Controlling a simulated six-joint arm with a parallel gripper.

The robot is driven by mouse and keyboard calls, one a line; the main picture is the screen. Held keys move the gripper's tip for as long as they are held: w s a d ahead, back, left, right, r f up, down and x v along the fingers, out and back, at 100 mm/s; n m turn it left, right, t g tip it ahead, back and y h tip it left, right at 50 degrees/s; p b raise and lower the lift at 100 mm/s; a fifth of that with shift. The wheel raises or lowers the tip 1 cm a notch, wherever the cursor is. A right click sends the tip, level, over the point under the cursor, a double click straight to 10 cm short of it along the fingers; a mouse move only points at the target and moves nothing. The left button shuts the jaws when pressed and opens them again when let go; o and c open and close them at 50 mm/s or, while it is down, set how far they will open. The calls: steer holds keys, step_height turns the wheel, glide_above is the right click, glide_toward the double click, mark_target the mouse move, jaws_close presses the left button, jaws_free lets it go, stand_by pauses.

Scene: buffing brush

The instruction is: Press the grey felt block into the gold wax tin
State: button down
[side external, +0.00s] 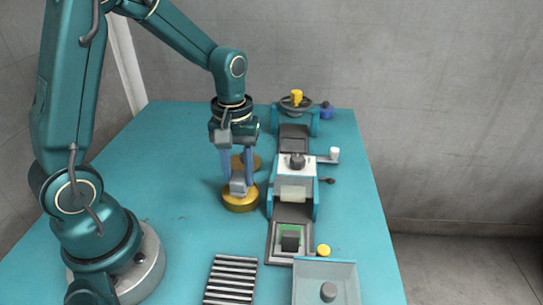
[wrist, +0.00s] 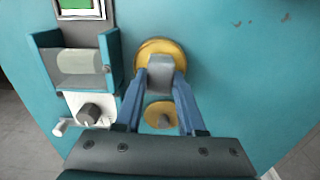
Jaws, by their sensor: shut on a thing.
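My gripper (side external: 237,179) points straight down with its blue fingers shut on the grey felt block (side external: 238,188). In the wrist view the block (wrist: 160,73) sits between the fingertips (wrist: 160,80). The round gold wax tin (side external: 241,203) stands on the table directly under the block. In the wrist view the tin (wrist: 147,50) shows as a gold ring around and beyond the block. The block's lower end is at the tin's opening; I cannot tell whether it touches the wax. The block hides most of the tin's inside.
A gold disc with a knob (wrist: 159,114), like a lid, lies close behind the tin. A row of teal-sided machine with a roller (side external: 293,193) and white crank plate stands to the right. A slatted rack (side external: 231,280) and grey tray (side external: 327,268) are in front.

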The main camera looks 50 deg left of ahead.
mark_target(239, 176)
steer(key=shift+f, duration=0.55)
stand_by(0.7)
steer(key=shift+r, duration=0.1)
stand_by(0.4)
steer(key=shift+r, duration=3.45)
